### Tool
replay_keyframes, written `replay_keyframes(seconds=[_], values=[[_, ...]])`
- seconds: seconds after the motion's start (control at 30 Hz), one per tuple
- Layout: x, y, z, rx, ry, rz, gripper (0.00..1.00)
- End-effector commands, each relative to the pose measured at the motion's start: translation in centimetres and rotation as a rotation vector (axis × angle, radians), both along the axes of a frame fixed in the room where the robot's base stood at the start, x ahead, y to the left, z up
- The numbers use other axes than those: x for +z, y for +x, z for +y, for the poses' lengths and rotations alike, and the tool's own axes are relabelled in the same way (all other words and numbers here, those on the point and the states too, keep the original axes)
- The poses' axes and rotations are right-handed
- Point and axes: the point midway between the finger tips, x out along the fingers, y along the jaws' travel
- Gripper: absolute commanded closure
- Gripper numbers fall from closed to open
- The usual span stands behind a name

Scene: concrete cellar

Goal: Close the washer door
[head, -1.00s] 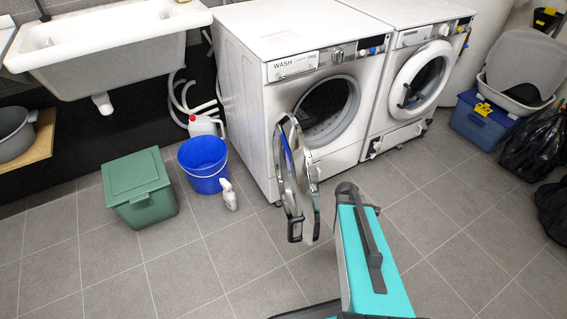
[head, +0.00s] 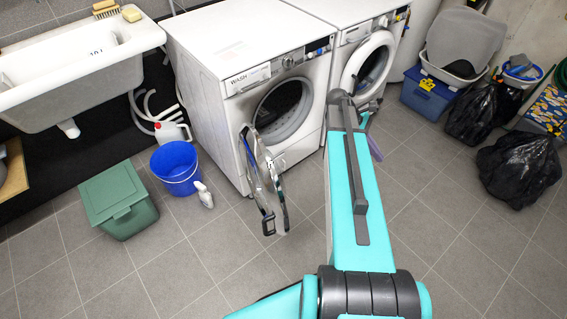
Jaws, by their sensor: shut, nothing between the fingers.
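The washer (head: 205,110), a white machine marked WASH, stands at the back centre in the head view. Its round door (head: 262,178) is swung wide open toward me, seen nearly edge-on, with the drum opening (head: 285,108) uncovered. My teal arm reaches forward to the right of the door, with a gap of floor between them. My gripper's fingers do not show; the end of the arm is hidden behind its own link, in front of the second machine.
Black bags (head: 520,165) lie right. The tiled floor before the door is clear.

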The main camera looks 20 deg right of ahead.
Motion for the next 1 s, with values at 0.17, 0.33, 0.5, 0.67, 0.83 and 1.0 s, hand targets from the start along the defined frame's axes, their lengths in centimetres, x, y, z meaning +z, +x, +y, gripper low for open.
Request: replay_keyframes(seconds=[0.17, 0.33, 0.5, 0.67, 0.83, 1.0], values=[[5.8, -0.1, -1.9, -0.011, -0.015, 0.026, 1.00], [7.5, -0.2, -2.6, -0.017, -0.019, 0.040, 1.00], [7.6, -0.3, -2.7, -0.017, -0.020, 0.042, 1.00], [7.6, -0.3, -2.7, -0.017, -0.020, 0.042, 1.00], [7.5, -0.3, -2.6, -0.017, -0.020, 0.041, 1.00], [7.5, -0.1, -2.4, -0.011, -0.021, 0.041, 1.00]])
